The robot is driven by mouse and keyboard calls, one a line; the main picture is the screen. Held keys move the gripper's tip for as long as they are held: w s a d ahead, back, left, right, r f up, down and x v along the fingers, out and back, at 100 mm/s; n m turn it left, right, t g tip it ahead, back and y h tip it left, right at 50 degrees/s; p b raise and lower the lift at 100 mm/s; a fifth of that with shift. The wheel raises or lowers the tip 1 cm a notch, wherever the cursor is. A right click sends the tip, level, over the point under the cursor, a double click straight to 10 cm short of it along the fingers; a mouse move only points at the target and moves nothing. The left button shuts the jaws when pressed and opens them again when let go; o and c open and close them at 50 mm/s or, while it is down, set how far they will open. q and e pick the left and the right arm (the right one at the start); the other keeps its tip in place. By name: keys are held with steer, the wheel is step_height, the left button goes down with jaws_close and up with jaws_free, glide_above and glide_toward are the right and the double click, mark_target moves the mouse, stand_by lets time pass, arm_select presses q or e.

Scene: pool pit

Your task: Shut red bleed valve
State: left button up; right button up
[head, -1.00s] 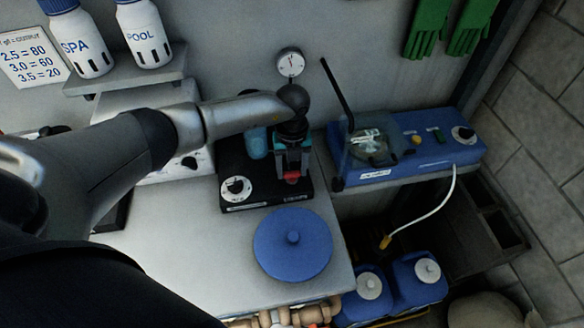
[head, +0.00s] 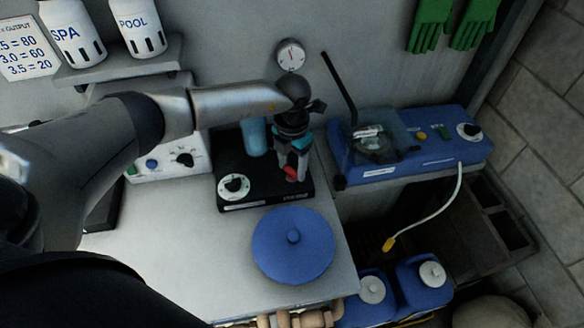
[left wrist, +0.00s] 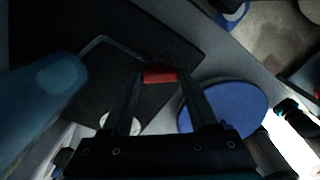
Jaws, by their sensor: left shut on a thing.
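The red bleed valve (head: 291,174) is a small red handle at the front right of a black unit (head: 265,193) on the grey bench. It sits tilted in the head view. My left gripper (head: 292,166) reaches down over the unit from above and is shut on the red handle. In the left wrist view the red handle (left wrist: 160,76) lies between the two fingertips. The fingers hide parts of the handle and its mount. My right gripper is in neither view.
A light-blue cylinder (head: 254,137) stands on the black unit beside my gripper. A round blue lid (head: 293,245) lies on the bench in front. A pressure gauge (head: 291,55) is on the wall behind. A blue device (head: 440,143) with a dark rod stands to the right.

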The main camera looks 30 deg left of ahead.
arm_select(q)
steer(key=m+b, duration=0.1)
steer(key=m, duration=0.2)
steer(key=shift+m+b, duration=0.35)
steer(key=shift+m, duration=0.05)
steer(key=shift+m+b, duration=0.9)
steer(key=shift+m, duration=0.9)
steer(key=shift+r, duration=0.1)
steer(key=o, duration=1.4)
step_height(320, 180, up, 15)
steer(key=shift+r, duration=0.1)
